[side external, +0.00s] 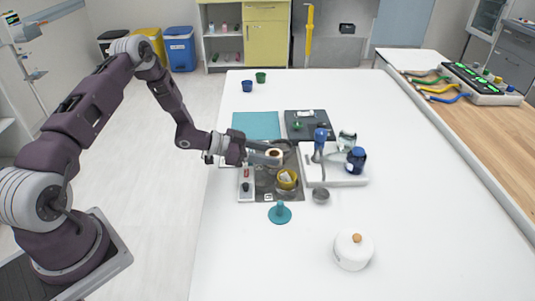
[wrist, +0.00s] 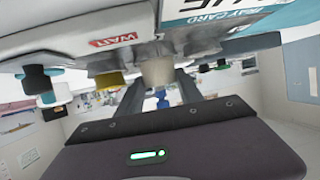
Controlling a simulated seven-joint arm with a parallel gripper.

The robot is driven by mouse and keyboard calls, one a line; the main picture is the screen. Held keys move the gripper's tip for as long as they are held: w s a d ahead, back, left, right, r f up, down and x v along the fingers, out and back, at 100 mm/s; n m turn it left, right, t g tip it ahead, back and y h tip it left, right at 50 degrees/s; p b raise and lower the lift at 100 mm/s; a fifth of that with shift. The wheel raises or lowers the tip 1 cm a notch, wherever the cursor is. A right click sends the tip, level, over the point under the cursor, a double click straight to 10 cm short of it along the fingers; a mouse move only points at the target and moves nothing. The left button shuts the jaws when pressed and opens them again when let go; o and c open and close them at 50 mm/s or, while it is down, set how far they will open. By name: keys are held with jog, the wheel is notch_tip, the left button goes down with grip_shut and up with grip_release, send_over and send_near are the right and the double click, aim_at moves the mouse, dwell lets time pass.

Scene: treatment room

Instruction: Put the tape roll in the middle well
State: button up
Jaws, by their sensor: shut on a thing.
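My gripper (side external: 272,156) is shut on the tape roll (side external: 274,152), a small pale ring with a brown core. It holds the roll above the far part of a grey tray (side external: 262,186). In the wrist view, the pale roll (wrist: 157,72) sits between the two fingers (wrist: 158,92). A yellow round container (side external: 287,179) with something pale inside stands on the tray's right part. A narrow light compartment (side external: 246,194) with small red and dark items is at the tray's left. My gripper partly hides the tray, and I cannot clearly tell which well is the middle one.
A white tray (side external: 350,180) with a blue-topped item (side external: 320,135) and a dark blue jar (side external: 357,158) is to the right. A small metal cup (side external: 321,195), a teal stand (side external: 280,213) and a white lidded pot (side external: 352,250) are nearer. The front left table is clear.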

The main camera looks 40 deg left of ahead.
jog(key=shift+f, duration=0.5)
dwell(0.4)
jog(key=o, duration=1.1)
jog(key=shift+f, duration=0.1)
jog(key=shift+c, duration=0.2)
jog(key=shift+v, duration=5.55)
